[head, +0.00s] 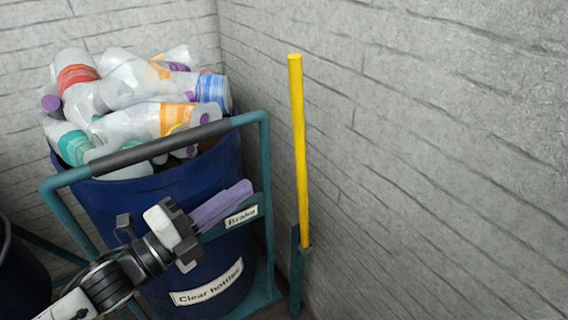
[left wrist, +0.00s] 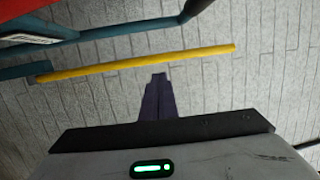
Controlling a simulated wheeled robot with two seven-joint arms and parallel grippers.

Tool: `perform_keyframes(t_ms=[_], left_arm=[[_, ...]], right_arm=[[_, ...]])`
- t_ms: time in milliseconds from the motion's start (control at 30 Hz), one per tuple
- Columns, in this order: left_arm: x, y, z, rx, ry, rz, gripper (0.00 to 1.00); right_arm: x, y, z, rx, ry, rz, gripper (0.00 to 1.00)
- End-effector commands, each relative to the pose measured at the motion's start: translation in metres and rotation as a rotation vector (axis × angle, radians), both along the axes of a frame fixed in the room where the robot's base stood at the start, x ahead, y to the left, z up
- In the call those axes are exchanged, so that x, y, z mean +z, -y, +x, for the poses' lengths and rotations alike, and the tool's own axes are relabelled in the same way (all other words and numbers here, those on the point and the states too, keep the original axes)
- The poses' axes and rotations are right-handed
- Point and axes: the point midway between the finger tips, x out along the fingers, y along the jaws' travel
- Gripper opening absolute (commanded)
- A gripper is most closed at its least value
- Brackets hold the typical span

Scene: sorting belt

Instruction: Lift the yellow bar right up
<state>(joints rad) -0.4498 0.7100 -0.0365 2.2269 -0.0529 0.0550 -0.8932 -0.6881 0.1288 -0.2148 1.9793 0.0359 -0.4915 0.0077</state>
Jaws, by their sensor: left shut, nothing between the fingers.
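The yellow bar (head: 299,150) stands nearly upright in the head view, its lower end at a teal post (head: 297,275) beside the cart. In the left wrist view the yellow bar (left wrist: 140,63) runs across the picture, just beyond my fingertips. My left gripper (head: 248,188), with purple fingers, is shut and empty. In the head view it is in front of the cart, left of the bar, and its fingers point toward the bar. It also shows in the left wrist view (left wrist: 159,78). I cannot tell the exact gap to the bar. My right gripper is not in view.
A teal cart frame with a dark handle (head: 160,147) holds a blue bin (head: 215,255) labelled "Clear bottles", heaped with plastic bottles (head: 130,95). A "Brake" label (head: 241,217) is on the frame behind my gripper. Grey walls (head: 430,150) stand behind and to the right of the bar.

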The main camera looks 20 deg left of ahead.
Motion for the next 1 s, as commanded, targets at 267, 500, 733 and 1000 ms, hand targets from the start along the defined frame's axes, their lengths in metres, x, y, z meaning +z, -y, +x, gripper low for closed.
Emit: perform_keyframes(t_ms=[267, 500, 733, 1000], left_arm=[[0.006, 0.02, 0.041, 0.002, 0.002, -0.003, 0.0], [0.01, 0.038, 0.077, 0.002, 0.0, -0.005, 0.0], [0.011, 0.05, 0.101, 0.002, -0.004, -0.004, 0.0], [0.01, 0.054, 0.107, 0.001, -0.006, -0.003, 0.0]], right_arm=[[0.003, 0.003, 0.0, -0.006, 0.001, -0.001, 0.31], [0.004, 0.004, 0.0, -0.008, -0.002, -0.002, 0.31], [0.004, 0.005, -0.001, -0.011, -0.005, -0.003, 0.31], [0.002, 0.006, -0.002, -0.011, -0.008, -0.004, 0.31]])
